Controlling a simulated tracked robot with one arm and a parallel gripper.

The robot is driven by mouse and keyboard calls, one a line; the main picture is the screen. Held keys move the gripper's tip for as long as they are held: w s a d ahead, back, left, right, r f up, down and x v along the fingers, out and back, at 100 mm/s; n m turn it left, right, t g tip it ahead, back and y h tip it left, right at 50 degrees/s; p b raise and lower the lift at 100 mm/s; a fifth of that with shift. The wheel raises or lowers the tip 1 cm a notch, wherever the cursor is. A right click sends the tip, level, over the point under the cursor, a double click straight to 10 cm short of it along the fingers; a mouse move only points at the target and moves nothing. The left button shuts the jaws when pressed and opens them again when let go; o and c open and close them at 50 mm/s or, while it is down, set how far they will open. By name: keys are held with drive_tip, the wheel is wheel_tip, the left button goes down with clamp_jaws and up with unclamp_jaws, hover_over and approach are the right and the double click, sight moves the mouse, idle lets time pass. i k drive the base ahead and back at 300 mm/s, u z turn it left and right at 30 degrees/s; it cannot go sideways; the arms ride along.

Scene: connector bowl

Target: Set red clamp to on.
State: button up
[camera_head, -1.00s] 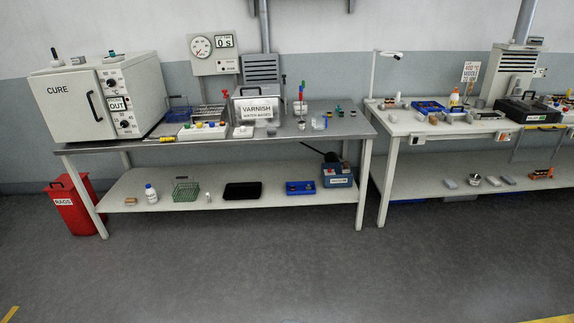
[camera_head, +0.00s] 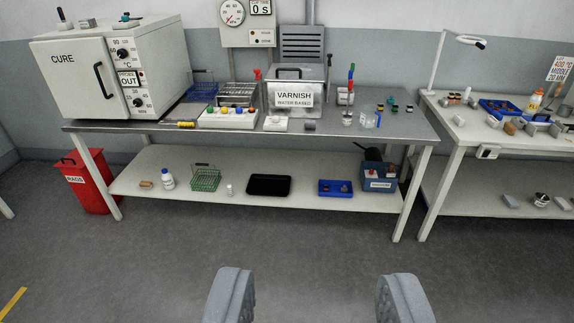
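A small red part (camera_head: 257,74) stands up at the left edge of the steel VARNISH tank (camera_head: 296,97). Another upright piece, red, green and blue (camera_head: 350,76), stands just right of the tank. Both are too small to tell which is the red clamp or how it is set. My gripper (camera_head: 317,297) shows at the bottom of the view, its two grey fingers wide apart with nothing between them. It is in front of the bench, well short of the tank and touching nothing.
The steel bench (camera_head: 400,128) also carries the white CURE oven (camera_head: 70,75), a tray of coloured knobs (camera_head: 228,117) and a blue wire basket (camera_head: 202,92). A red RAGS bin (camera_head: 85,180) stands at left. A second bench (camera_head: 462,135) is at right. The floor in front is clear.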

sight(257, 73)
drive_tip(key=u, duration=0.1)
drive_tip(key=i, duration=2.6)
drive_tip(key=z, duration=0.4)
drive_tip(key=i, duration=0.65)
drive_tip(key=z, duration=0.25)
